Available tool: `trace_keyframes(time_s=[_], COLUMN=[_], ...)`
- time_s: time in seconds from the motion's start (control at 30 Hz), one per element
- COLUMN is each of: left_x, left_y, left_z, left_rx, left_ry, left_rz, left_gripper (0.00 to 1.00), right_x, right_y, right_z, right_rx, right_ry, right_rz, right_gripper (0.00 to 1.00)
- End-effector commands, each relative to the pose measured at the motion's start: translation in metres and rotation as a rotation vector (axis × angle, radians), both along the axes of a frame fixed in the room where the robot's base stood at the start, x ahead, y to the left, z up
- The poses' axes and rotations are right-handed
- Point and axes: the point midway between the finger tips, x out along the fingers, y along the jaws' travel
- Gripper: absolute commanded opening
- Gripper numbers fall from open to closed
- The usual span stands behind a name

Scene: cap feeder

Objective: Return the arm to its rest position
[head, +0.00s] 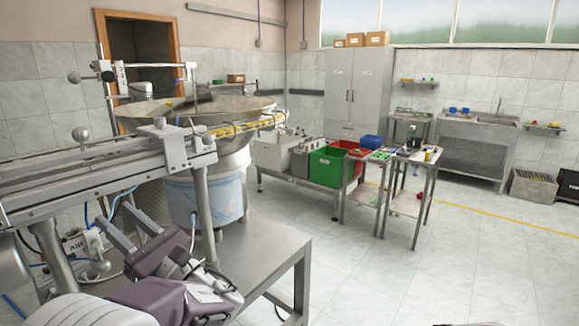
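My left arm comes in at the bottom left, with its purple-grey wrist low in the head view. My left gripper (113,213) points up and left, its two dark grey fingers apart with nothing seen between them. It is in front of the cap feeder's blue-grey lower drum (207,197) and below the metal rail (100,170). The steel feeder bowl (195,110) stands above and behind it. Whether the fingers touch anything beneath the rail cannot be told. My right gripper is not in view.
A steel table (262,262) lies close right of my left wrist. Green (328,166) and red (350,148) bins stand on a bench behind, beside a small table (416,157) with small parts. A grey cabinet (357,90) and sink (478,128) line the back.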

Motion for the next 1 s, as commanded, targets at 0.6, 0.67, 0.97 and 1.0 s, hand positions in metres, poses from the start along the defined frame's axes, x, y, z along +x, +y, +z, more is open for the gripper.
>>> trace_keyframes(time_s=[0.6, 0.67, 0.97, 1.0], left_x=[-0.199, -0.191, -0.141, -0.141], left_y=[-0.070, -0.097, -0.140, -0.140], left_z=[-0.360, -0.371, -0.319, -0.307], left_rx=[-1.747, -1.842, -2.009, -2.009], left_ry=[-0.625, -0.786, -1.322, -1.321], left_rz=[0.858, 0.933, 1.062, 1.062], left_gripper=[0.37, 0.37, 0.37, 0.37], right_x=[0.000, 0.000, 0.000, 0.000], right_y=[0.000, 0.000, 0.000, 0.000], right_z=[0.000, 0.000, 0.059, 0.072], right_rx=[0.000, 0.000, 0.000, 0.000], right_ry=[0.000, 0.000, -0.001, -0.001], right_rz=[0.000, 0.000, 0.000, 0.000], right_gripper=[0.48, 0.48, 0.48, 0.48])
